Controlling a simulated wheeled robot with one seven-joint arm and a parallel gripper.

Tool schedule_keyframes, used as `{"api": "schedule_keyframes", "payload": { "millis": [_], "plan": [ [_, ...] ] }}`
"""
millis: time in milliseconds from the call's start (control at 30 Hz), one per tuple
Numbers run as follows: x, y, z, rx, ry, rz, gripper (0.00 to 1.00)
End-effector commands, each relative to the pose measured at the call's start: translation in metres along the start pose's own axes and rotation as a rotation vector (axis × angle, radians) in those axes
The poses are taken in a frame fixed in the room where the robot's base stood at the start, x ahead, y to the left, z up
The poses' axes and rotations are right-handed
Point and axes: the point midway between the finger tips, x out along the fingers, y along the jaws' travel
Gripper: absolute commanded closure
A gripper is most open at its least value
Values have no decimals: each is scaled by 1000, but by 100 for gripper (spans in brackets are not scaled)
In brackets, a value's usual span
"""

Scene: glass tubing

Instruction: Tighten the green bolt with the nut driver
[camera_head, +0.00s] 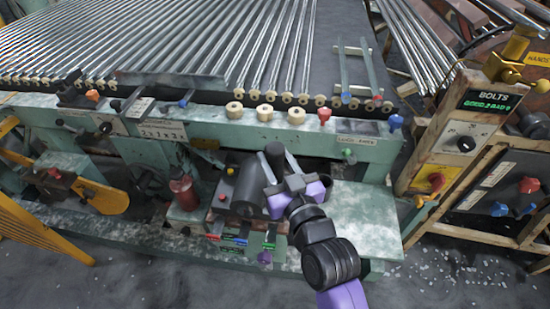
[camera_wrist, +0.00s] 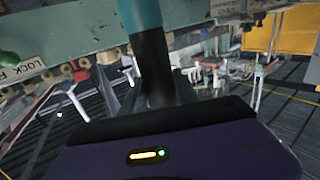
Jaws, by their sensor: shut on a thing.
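My gripper (camera_head: 277,172) is purple and black and is shut on the nut driver (camera_head: 274,154), whose dark handle stands up between the fingers. In the wrist view the gripper (camera_wrist: 158,95) holds the nut driver's black handle (camera_wrist: 153,65), and a teal part rises above it. The driver's tip cannot be made out. The green bolt (camera_head: 349,155) sits on the front face of the green machine, to the right of my gripper and under a white label. The driver is apart from the bolt.
A red bolt (camera_head: 325,115) and a blue bolt (camera_head: 395,122) stick up along the machine's edge. A dark cylinder (camera_head: 247,190) and a red bottle (camera_head: 184,192) stand left of my gripper. A control post with a BOLTS display (camera_head: 489,103) stands at the right.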

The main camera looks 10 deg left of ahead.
Motion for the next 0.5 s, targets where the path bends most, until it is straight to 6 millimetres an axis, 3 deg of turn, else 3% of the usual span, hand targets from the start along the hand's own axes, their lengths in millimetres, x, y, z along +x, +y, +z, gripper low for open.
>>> {"api": "schedule_keyframes", "payload": {
  "millis": [500],
  "plan": [
    [0,0,3,0,6,1,100]
  ]
}}
